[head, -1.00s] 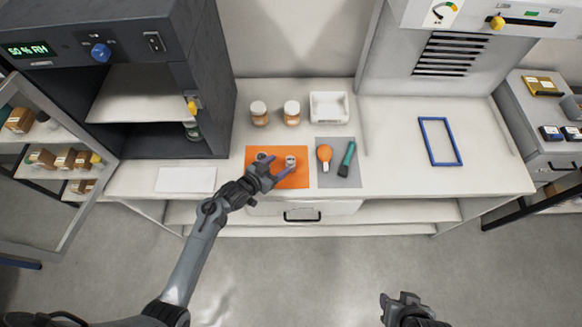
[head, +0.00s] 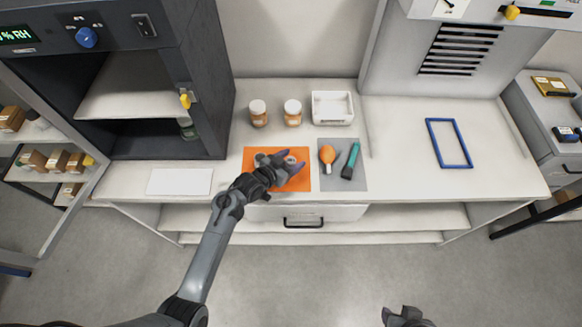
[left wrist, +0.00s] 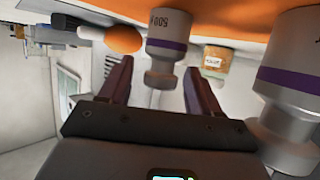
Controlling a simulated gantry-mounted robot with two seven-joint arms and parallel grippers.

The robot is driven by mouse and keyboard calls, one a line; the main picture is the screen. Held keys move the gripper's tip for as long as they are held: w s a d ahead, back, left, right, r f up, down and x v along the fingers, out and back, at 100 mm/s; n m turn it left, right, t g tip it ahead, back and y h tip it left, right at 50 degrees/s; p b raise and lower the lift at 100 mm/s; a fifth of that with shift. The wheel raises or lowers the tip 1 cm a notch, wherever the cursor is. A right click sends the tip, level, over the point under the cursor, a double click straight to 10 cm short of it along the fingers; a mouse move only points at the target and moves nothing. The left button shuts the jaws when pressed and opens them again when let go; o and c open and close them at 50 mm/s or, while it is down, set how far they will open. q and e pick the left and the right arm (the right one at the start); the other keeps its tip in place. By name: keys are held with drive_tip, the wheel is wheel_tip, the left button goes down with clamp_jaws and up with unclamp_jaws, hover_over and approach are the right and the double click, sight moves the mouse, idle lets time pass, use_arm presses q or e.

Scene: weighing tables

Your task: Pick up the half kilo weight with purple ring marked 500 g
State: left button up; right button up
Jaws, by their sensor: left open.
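The weight marked 500 (left wrist: 167,45) is a grey metal cylinder with a purple ring and a knob, standing on the orange mat (left wrist: 230,20). In the left wrist view, which looks upside down, its knob lies between my open fingers, with gaps on both sides. In the head view the weight (head: 291,159) shows partly at my left gripper (head: 285,168), over the orange mat (head: 250,155). A second grey weight with a purple ring (left wrist: 288,85) stands close beside my gripper in the wrist view; its marking is not readable. My right gripper (head: 405,316) is at the bottom edge, its jaws unclear.
A grey mat (head: 345,182) to the right holds an orange bulb (head: 327,153) and a teal-handled tool (head: 351,160). Two orange-brown jars (head: 258,114) (head: 292,113) and a white tray (head: 332,108) stand behind. The table around the blue frame (head: 429,134) is mostly clear.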

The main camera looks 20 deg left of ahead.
use_arm(q)
clamp_jaws()
drive_tip(key=shift+r, duration=0.1)
drive_tip(key=shift+r, duration=0.1)
idle(0.4)
